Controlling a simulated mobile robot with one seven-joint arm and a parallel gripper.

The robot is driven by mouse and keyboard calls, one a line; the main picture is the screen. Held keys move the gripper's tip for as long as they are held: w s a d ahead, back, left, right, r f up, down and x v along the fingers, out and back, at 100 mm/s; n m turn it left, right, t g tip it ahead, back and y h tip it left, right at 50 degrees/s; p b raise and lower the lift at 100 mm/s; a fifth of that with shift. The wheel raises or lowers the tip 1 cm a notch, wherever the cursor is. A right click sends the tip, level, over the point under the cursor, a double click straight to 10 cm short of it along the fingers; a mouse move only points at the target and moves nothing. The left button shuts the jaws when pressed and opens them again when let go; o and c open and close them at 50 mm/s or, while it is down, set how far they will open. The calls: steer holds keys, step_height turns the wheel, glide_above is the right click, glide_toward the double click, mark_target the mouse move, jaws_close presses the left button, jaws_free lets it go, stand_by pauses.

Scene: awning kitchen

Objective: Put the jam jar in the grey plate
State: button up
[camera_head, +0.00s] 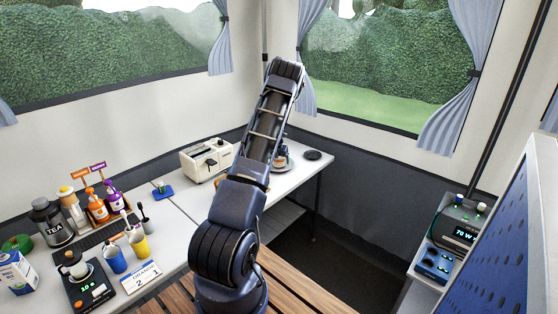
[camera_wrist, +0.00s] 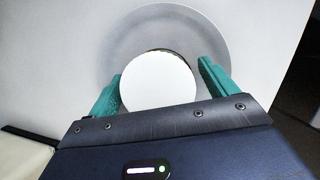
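A round white top, seemingly the jam jar's lid (camera_wrist: 160,82), is between my gripper's teal fingers in the wrist view. Below it is a round grey plate (camera_wrist: 125,38); the jar looks to be over or on its middle, and its base is hidden. My gripper (camera_wrist: 162,72) appears open: the left finger is close to the lid and a narrow gap shows at the right finger.
A dark round disc (camera_head: 312,155) lies right of the plate, near the table's end. A white toaster (camera_head: 207,160) stands left of my arm. Cups, bottles and a scale (camera_head: 90,290) crowd the near left counter. A wooden bench (camera_head: 300,290) is in front.

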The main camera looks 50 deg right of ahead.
steer(key=v, duration=1.1)
steer(key=w+a+r+m, duration=0.35)
steer(key=a+r, duration=0.75)
steer(key=a, duration=0.4)
steer(key=w+a+r+m, duration=0.2)
steer(key=a+r+m, duration=0.2)
steer(key=a+r, duration=0.95)
steer(key=s+a+r+m+t, duration=0.1)
steer(key=s+a+r+m, duration=0.2)
steer(key=a, duration=0.7)
steer(key=s+a+r+m, duration=0.3)
steer(key=s+a+r, duration=0.1)
steer(key=a, duration=0.6)
steer(key=s+a+m+t+y, duration=0.2)
steer(key=s+a+m, duration=0.7)
steer(key=s+a, duration=1.1)
steer(key=shift+r+y, duration=0.3)
steer(key=shift+y, duration=0.7)
